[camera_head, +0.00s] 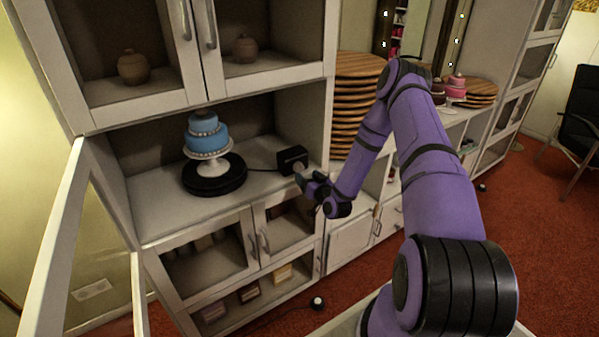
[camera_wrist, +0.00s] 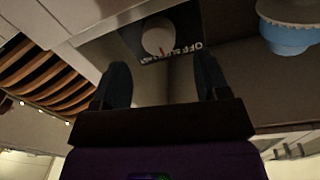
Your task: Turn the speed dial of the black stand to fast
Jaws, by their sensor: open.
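The black stand (camera_head: 214,185) is a round turntable inside the white cabinet, with a blue tiered cake on a white pedestal (camera_head: 207,157) on it. A thin cord joins it to a black control box (camera_head: 288,157) at the shelf's right. The box's pale round dial (camera_head: 299,167) also shows in the wrist view (camera_wrist: 158,40), upside down, with a small red mark and white lettering including OFF; the full setting is unclear. My gripper (camera_head: 308,182) is just in front of the box. Its two fingers (camera_wrist: 161,78) are apart, with the dial visible beyond the gap; I see no contact.
The shelf's right wall (camera_head: 306,115) is close beside the box. An open glass door (camera_head: 62,240) stands at the left. Stacked wooden boards (camera_head: 360,100) and another cake (camera_head: 455,86) are to the right. Lower glass doors (camera_head: 205,262) lie beneath the shelf.

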